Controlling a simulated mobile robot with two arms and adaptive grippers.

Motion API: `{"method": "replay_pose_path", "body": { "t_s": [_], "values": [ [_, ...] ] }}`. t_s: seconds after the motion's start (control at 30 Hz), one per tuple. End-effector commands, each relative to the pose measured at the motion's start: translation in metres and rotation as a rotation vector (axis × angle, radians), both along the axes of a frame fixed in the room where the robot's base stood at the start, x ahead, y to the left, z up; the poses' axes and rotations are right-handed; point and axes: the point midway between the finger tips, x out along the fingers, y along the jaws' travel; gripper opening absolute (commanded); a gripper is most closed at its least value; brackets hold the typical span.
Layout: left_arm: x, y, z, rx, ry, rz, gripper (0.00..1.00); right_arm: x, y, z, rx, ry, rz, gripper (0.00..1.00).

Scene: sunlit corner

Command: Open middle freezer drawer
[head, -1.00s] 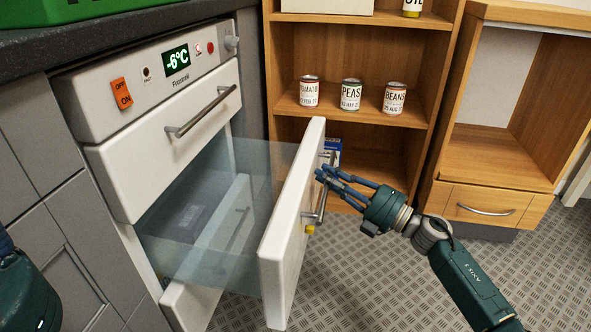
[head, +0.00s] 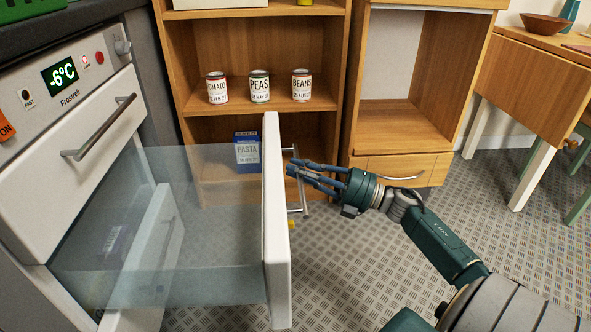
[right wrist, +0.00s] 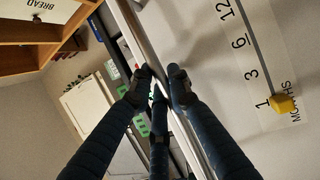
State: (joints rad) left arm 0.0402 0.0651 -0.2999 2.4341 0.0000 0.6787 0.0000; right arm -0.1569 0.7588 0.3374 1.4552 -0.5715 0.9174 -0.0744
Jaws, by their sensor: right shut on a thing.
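The freezer (head: 75,110) stands at the left, with a -6°C display. Its middle drawer is pulled well out; its clear side (head: 190,230) shows between the freezer and the white drawer front (head: 277,240). My right gripper (head: 292,170) has its blue fingers closed around the drawer's metal handle (head: 304,205). In the right wrist view the fingers (right wrist: 158,80) meet on the long handle bar (right wrist: 140,35). The upper drawer (head: 90,165) is shut. The lower drawer front (head: 150,260) shows through the clear side. My left gripper is out of view.
A wooden shelf (head: 345,60) behind the drawer holds tomato, peas (head: 259,88) and beans cans and a blue pasta box (head: 247,152). A wooden cabinet (head: 400,165) and a table (head: 540,80) stand further right. The patterned floor (head: 480,210) at the right is clear.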

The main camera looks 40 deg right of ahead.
Motion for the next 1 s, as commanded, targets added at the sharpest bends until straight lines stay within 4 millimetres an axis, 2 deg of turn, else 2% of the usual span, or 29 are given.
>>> {"method": "replay_pose_path", "body": {
  "t_s": [0.03, 0.07, 0.17, 0.47, 0.57, 1.0],
  "values": [
    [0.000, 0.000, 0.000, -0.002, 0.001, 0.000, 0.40, -0.001, -0.002, -0.002, 0.002, 0.004, -0.002, 0.00],
    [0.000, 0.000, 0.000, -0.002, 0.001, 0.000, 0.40, -0.001, -0.002, -0.002, 0.002, 0.004, -0.002, 0.19],
    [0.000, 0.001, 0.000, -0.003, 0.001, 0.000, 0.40, -0.001, -0.002, -0.002, 0.002, 0.004, -0.003, 0.37],
    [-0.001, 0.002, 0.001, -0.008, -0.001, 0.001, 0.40, -0.001, -0.002, -0.001, 0.001, 0.003, -0.002, 0.37],
    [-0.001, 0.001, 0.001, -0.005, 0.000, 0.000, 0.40, -0.007, -0.005, -0.004, 0.001, 0.006, -0.003, 0.37],
    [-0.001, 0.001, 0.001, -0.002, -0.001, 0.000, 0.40, -0.078, -0.053, -0.019, 0.001, 0.006, -0.007, 0.37]
  ]
}}
